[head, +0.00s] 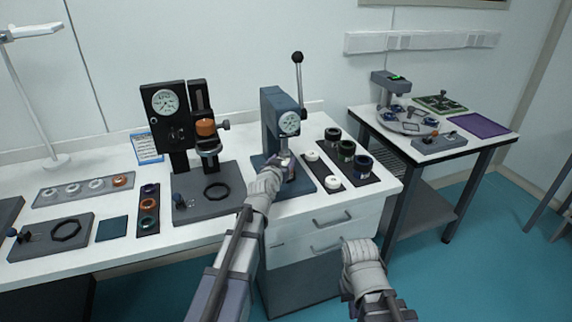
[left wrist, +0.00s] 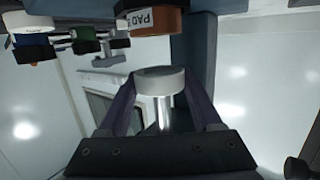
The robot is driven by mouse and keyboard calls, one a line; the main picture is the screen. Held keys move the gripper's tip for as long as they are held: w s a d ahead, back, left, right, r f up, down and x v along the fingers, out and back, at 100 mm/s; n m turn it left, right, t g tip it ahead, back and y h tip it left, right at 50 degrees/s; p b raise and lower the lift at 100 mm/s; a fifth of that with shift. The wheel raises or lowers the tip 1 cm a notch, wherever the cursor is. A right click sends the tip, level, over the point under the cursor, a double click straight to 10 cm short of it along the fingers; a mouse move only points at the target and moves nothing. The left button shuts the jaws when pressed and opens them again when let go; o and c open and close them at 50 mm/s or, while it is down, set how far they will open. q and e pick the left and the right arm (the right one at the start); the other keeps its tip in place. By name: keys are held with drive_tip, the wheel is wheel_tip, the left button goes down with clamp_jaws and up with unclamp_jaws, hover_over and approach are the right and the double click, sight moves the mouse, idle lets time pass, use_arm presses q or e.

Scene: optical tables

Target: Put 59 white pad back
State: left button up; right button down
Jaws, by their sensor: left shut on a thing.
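My left gripper (head: 279,168) is at the front of the blue-grey press (head: 275,120) with a dial gauge and a lever. In the left wrist view the left gripper (left wrist: 160,88) is shut on a white round pad (left wrist: 158,80), with a silver stem beside it between the fingers. A brown block (left wrist: 155,22) marked PAD is close above the pad in that view. In the head view the hand hides the held pad. Two white pads (head: 333,182) sit apart on a dark strip right of the press. My right gripper (head: 362,252) hangs in front of the drawers; its fingers are unclear.
Dark jars (head: 346,150) stand on a tray to the right. A black gauge stand (head: 185,120) is left of the press. A grey tray of rings (head: 105,193) lies further left. A second table (head: 390,140) stands at the right, across a gap.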

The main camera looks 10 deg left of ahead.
sight(285, 164)
use_arm(q)
drive_tip(key=shift+w, duration=1.05)
drive_tip(key=f+b, duration=0.2)
drive_tip(key=shift+w+f, duration=0.3)
drive_tip(key=shift+f, duration=0.05)
drive_tip(key=shift+s+f+b, duration=0.1)
drive_tip(key=shift+f+b, duration=0.15)
drive_tip(key=shift+b, duration=0.3)
drive_tip(key=shift+f, duration=0.15)
drive_tip(key=o, duration=1.4)
drive_tip(key=shift+c, duration=0.2)
drive_tip(key=shift+s, duration=0.1)
